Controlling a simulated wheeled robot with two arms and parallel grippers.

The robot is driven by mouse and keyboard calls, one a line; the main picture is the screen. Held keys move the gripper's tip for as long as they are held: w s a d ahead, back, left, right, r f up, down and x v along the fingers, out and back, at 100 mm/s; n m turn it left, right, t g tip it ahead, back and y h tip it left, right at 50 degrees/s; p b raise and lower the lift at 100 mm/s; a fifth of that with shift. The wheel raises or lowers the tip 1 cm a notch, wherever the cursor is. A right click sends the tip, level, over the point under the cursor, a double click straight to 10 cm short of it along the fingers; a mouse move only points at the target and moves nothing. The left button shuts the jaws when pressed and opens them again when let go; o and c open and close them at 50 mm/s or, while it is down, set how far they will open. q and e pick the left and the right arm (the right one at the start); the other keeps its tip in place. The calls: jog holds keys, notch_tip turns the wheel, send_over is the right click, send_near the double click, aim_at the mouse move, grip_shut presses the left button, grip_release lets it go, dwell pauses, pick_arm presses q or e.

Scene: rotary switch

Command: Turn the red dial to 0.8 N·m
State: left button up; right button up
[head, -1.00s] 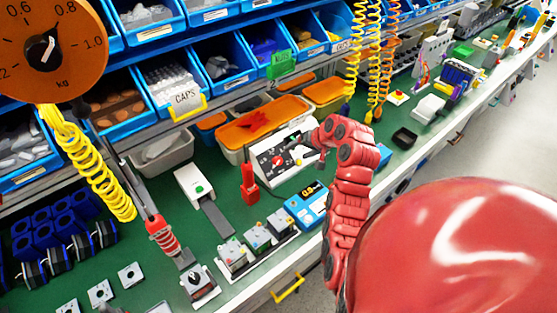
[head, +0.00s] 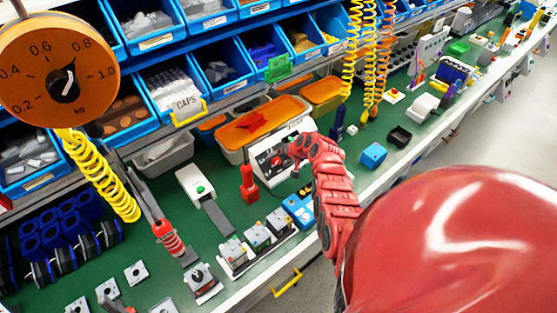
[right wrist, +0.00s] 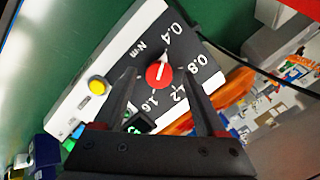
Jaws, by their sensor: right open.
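The red dial (right wrist: 158,75) sits on a black-faced panel (right wrist: 185,18) marked N·m, with 0.4, 0.8, 1.2 and 1.6 around it. Its white pointer aims roughly at 0.4. In the head view the panel (head: 262,160) stands on the green bench, and my right gripper is at its right side, partly hiding it. In the right wrist view my right gripper (right wrist: 160,75) is open, its two fingertips on either side of the dial. I cannot tell whether they touch it.
A yellow button (right wrist: 97,87) sits on the panel beside the scale. A red upright object (head: 249,185) stands left of the panel. An orange-lidded bin (head: 228,137) is behind it. A blue box (head: 374,154) lies right of my arm. Coiled hoses (head: 350,50) hang behind.

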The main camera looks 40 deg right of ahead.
jog(key=shift+w+f, duration=0.15)
jog(key=shift+f, duration=0.2)
grip_shut()
dwell(0.4)
